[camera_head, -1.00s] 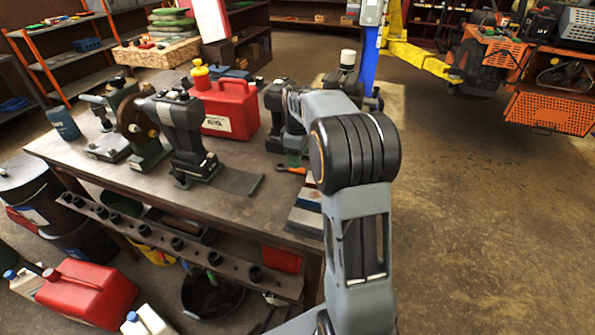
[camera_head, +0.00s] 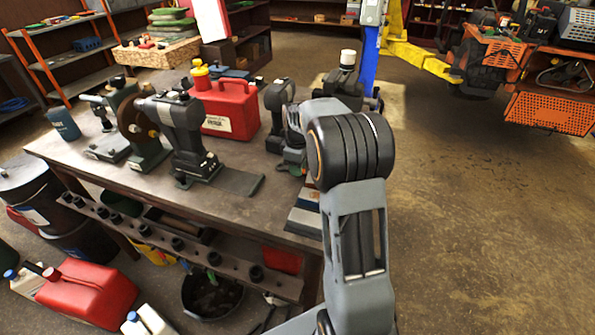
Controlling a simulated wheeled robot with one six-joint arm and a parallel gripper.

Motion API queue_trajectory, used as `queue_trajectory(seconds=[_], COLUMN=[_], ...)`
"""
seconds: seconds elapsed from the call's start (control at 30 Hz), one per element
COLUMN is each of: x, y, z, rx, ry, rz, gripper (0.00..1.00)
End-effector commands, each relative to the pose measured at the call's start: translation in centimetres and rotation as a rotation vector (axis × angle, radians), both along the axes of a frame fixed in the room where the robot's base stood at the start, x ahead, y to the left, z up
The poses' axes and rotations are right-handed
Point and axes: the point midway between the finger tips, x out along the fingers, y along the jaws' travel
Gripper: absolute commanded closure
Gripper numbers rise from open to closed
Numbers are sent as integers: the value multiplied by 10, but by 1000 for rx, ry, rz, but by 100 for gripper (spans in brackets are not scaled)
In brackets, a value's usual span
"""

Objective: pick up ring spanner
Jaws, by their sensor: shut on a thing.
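My gripper (camera_head: 293,160) is low over the right end of the workbench (camera_head: 238,207), partly hidden behind my own arm. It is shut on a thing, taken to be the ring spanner. The spanner itself cannot be made out, as the gripper and arm cover that spot. Whether it still touches the bench top cannot be told.
A red fuel can (camera_head: 228,106) stands behind and left of my gripper. A dark upright tool (camera_head: 180,135) and a bench grinder (camera_head: 138,130) stand further left. A dark drill-like tool (camera_head: 278,112) is close behind the gripper. Open floor (camera_head: 480,230) lies right.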

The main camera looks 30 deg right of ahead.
Motion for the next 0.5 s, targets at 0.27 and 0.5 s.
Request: queue_trajectory(seconds=[0.27, 0.5], x=[0, 0], y=[0, 0], z=[0, 3], rx=[0, 0], ry=[0, 0], rz=[0, 0], gripper=[100, 100])
